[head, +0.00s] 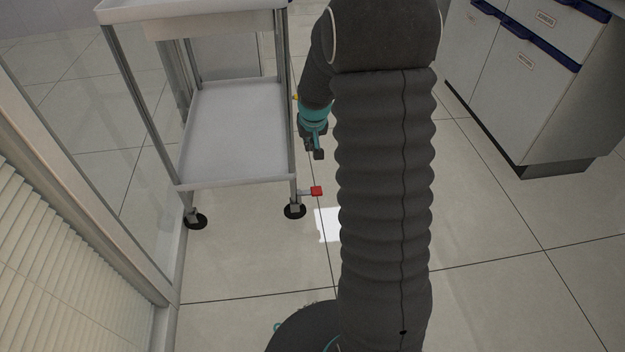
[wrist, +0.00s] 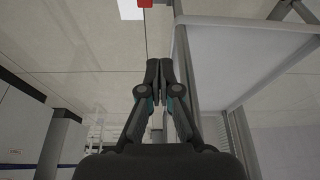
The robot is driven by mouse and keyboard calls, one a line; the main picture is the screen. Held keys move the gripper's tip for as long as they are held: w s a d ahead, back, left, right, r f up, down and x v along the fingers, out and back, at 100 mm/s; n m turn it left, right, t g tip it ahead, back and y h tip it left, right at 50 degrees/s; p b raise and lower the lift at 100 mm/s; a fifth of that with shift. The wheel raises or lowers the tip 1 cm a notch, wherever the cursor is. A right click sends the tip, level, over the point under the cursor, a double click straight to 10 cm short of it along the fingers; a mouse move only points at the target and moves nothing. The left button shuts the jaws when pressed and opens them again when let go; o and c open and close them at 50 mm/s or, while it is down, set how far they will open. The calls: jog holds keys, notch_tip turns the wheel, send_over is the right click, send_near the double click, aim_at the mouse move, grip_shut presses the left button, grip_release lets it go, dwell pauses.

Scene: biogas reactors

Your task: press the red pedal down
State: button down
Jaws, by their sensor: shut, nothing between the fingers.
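The red pedal (head: 316,191) sticks out to the right from the foot of a cart leg, low above the floor, in the head view. It also shows at the top edge of the wrist view (wrist: 146,3), partly cut off. My gripper (head: 318,154) hangs beside the cart's right leg, farther up the picture than the pedal and apart from it. In the wrist view my gripper (wrist: 159,66) has its fingers together with nothing between them. The pedal lies beyond the fingertips there.
The white cart (head: 235,135) with a lower shelf stands on black casters (head: 294,211) to the left of my arm. A glass partition (head: 75,110) is at the left. Grey cabinets (head: 530,90) with blue handles stand at the right. The tiled floor between is clear.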

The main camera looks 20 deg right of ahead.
send_over(320, 190)
jog(key=s+a, duration=0.2)
jog(key=s, duration=0.1)
notch_tip(320, 190, down, 14)
jog(key=shift+w+d+m+g+b, duration=0.1)
jog(key=shift+d+m+g+b, duration=0.15)
jog(key=shift+m+b, duration=0.2)
jog(key=shift+f, duration=0.15)
jog(key=x, duration=0.9)
jog(key=s+b+x, duration=0.1)
jog(key=x, duration=0.3)
jog(key=shift+a+f, duration=0.15)
jog(key=shift+f, duration=0.3)
jog(key=shift+d+f+b, duration=0.25)
jog(key=shift+f+b, duration=0.25)
jog(key=shift+b, duration=0.3)
jog(key=shift+s+d+f+b, duration=0.1)
jog(key=shift+d+f+b, duration=0.05)
jog(key=shift+f+b, duration=0.55)
jog(key=shift+d+f+b, duration=0.15)
jog(key=shift+f+b, duration=0.65)
jog(key=shift+b, duration=0.4)
